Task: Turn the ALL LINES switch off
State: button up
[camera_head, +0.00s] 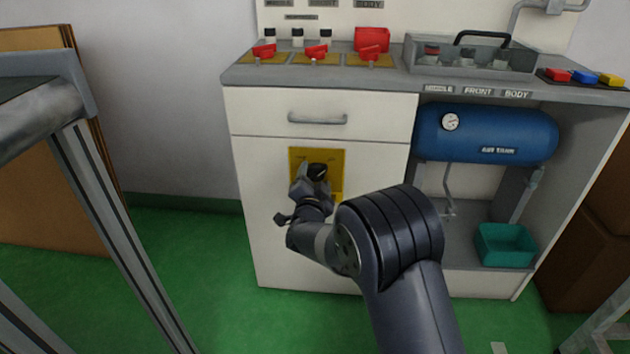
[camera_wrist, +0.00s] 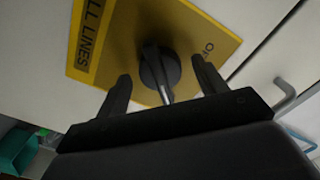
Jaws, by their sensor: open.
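The ALL LINES switch is a black rotary knob (camera_wrist: 158,68) on a yellow plate (camera_wrist: 195,28) with a black "LL LINES" label strip. In the head view the yellow plate (camera_head: 299,155) is on the white cabinet front below the drawer, and the black knob (camera_head: 316,171) shows just past my gripper (camera_head: 311,187). In the wrist view my gripper (camera_wrist: 160,85) is open, one finger on each side of the knob. The knob's pale pointer line runs toward the gripper body. I cannot tell whether either finger touches the knob. My gripper hides the plate's lower part in the head view.
A drawer handle (camera_head: 317,119) is above the plate. Red switches (camera_head: 316,52) line the grey counter. A blue air tank (camera_head: 486,134) and a teal bin (camera_head: 505,245) are in the open bay at right. A metal-framed table (camera_head: 45,105) stands at left. Green floor lies between.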

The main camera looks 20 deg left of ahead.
jog(key=shift+c, duration=0.4)
jog(key=c, duration=0.9)
jog(key=n+p, duration=0.2)
jog(key=n, duration=0.1)
jog(key=shift+r, duration=0.1)
jog(key=n+p, duration=0.3)
jog(key=n, duration=0.2)
jog(key=shift+n, duration=0.3)
jog(key=n+p, duration=0.2)
jog(key=n, duration=0.3)
jog(key=shift+p, duration=0.4)
jog(key=shift+n+p, duration=0.7)
jog(key=shift+n, duration=1.4)
